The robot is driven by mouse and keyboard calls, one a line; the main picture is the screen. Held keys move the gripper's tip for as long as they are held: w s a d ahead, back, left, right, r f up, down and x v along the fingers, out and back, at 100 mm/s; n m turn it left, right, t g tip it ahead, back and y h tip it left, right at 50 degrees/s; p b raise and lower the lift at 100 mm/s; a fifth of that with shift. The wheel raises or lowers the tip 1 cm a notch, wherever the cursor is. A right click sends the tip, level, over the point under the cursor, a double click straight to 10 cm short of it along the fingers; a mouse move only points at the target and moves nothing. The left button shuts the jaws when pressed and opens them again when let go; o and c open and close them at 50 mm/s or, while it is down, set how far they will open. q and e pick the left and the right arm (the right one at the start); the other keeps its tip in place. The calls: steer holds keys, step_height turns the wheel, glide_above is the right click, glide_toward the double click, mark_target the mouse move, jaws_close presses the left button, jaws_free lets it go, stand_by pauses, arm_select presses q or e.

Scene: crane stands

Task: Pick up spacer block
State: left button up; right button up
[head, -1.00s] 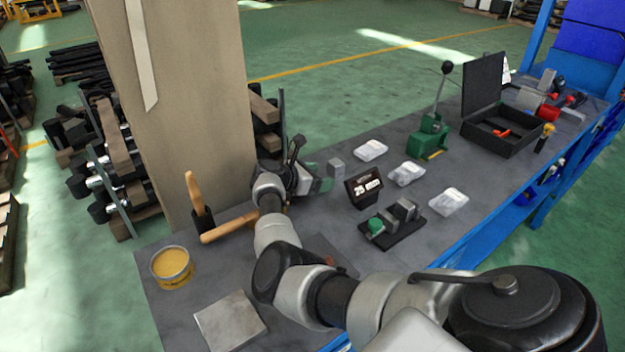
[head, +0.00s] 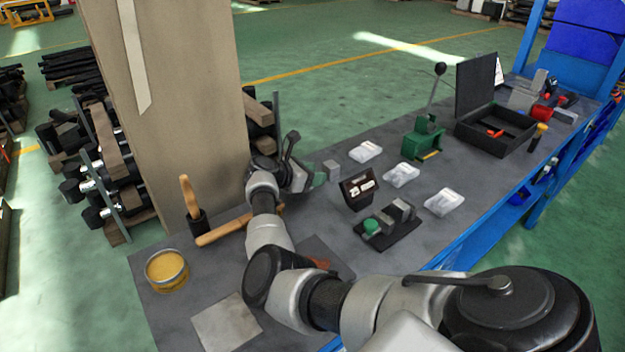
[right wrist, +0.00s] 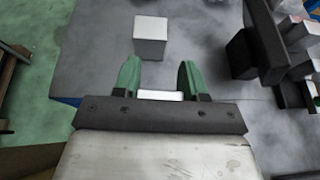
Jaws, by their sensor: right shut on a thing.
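My right gripper (head: 316,180) is over the far left part of the workbench, its green fingertips just left of a grey block (head: 331,167). In the right wrist view, the fingers (right wrist: 158,78) are closed on a pale piece, apparently the spacer block (right wrist: 160,95). Only a narrow light strip of it shows between the fingers. The other grey block (right wrist: 150,37) stands on the bench ahead of the fingertips, apart from them. My left gripper is not in view.
A display marked 25 (head: 358,190) and a black fixture (head: 388,235) stand right of my right gripper. Bags (head: 400,175), a green press (head: 423,140) and an open black case (head: 495,125) lie beyond. A wooden-handled hammer (head: 222,230) and a tin (head: 167,270) are at left.

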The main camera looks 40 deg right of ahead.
steer(key=r, duration=0.3)
steer(key=shift+s+d+b, duration=0.2)
steer(key=shift+d+b, duration=0.15)
steer(key=s+d+r+b, duration=0.1)
steer(key=s+d+r, duration=0.1)
steer(key=d, duration=0.3)
steer(key=s+d+r+b, duration=0.1)
steer(key=s+d+r, duration=0.1)
steer(key=d+r, duration=0.2)
steer(key=shift+s+d+r, duration=0.25)
steer(key=shift+s+d, duration=0.1)
steer(key=shift+d, duration=0.05)
